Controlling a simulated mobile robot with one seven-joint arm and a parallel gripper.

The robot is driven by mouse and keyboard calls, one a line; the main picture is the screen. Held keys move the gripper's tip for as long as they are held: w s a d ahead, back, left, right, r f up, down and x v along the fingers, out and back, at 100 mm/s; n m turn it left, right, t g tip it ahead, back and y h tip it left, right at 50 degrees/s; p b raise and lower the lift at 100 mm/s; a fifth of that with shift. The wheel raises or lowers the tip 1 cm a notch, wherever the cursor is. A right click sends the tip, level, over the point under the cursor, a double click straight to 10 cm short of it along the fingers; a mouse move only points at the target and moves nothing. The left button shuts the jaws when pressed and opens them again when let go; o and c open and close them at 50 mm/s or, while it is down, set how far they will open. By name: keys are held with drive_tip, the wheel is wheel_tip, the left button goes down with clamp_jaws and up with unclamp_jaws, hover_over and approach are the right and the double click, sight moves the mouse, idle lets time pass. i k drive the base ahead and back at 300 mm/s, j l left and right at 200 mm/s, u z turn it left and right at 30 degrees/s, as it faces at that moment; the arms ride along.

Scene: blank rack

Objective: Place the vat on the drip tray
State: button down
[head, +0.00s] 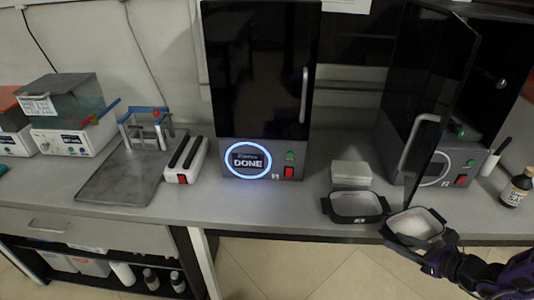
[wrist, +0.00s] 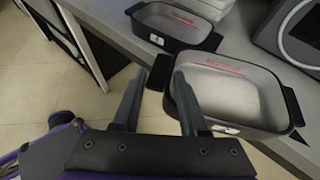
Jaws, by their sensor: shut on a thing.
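A black-rimmed vat with a pale inside (head: 413,221) is at the front right bench edge, partly beyond it. My gripper (head: 440,243) is shut on this vat at its near side. A flat grey tray (head: 118,178), likely the drip tray, lies on the left of the bench.
A printer with a lit DONE ring (head: 250,160) stands at centre. Another machine (head: 455,165) at right has its dark door (head: 436,95) swung open. A white stack (head: 351,174) lies behind the second vat. A white tool holder (head: 186,162) stands beside the grey tray; a blue-topped frame (head: 146,128) is at its back.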

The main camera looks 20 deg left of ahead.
sight(125, 181)
drive_tip(key=k+j, duration=0.15)
drive_tip(key=j, duration=0.2)
drive_tip(key=k+j, duration=0.35)
drive_tip(key=j, duration=0.3)
drive_tip(key=k+j+u, duration=0.2)
drive_tip(key=j+u, duration=0.35)
drive_tip(key=u, duration=0.25)
drive_tip(key=i+j+u, duration=0.1)
drive_tip(key=u, duration=0.3)
drive_tip(key=i, duration=0.05)
